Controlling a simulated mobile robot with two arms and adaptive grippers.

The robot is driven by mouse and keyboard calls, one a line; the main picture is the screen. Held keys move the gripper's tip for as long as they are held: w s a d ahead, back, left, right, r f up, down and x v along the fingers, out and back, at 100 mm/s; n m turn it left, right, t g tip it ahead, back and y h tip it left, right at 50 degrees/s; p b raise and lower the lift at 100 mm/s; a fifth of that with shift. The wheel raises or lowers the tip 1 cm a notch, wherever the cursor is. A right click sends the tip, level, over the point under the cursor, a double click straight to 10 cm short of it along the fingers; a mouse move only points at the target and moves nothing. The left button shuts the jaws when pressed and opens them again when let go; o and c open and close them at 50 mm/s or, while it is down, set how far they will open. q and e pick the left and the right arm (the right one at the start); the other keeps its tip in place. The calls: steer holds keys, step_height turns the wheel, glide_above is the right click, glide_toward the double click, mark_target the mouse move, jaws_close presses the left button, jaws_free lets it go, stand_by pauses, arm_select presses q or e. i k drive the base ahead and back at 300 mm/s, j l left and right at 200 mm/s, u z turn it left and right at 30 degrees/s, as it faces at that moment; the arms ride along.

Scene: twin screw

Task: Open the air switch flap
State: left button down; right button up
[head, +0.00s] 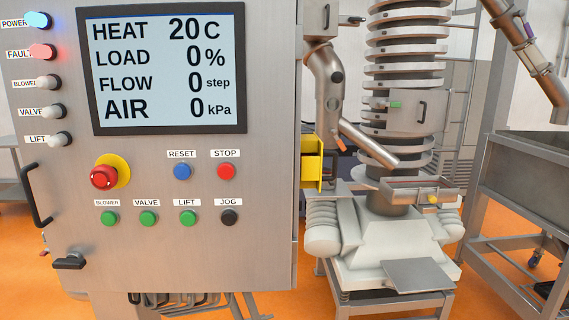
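A yellow box-like part (311,162) sticks out from the right side of the grey control cabinet (265,250), at about mid-height. It is seen edge-on, with a darker part beside it. No label in view names the air switch, so I cannot tell for sure that this is its flap, or whether it is open or shut. The cabinet display (168,68) reads AIR 0 kPa. Neither of my grippers is in view.
The cabinet front carries a red emergency stop (104,177) on yellow, several push buttons, lamps with the blue and red ones lit, and a black handle (36,195). Behind stand a ribbed column machine (405,75) and a steel trough (530,170). Orange floor (487,290) shows between them.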

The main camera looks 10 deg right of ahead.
mark_target(311, 177)
steer(key=i+l, duration=0.1)
steer(key=l, duration=0.4)
steer(key=i+l+u, duration=0.1)
steer(key=l, duration=0.4)
steer(key=i+l, duration=0.1)
steer(key=l, duration=0.35)
steer(key=k+l+u, duration=0.15)
steer(key=k, duration=0.1)
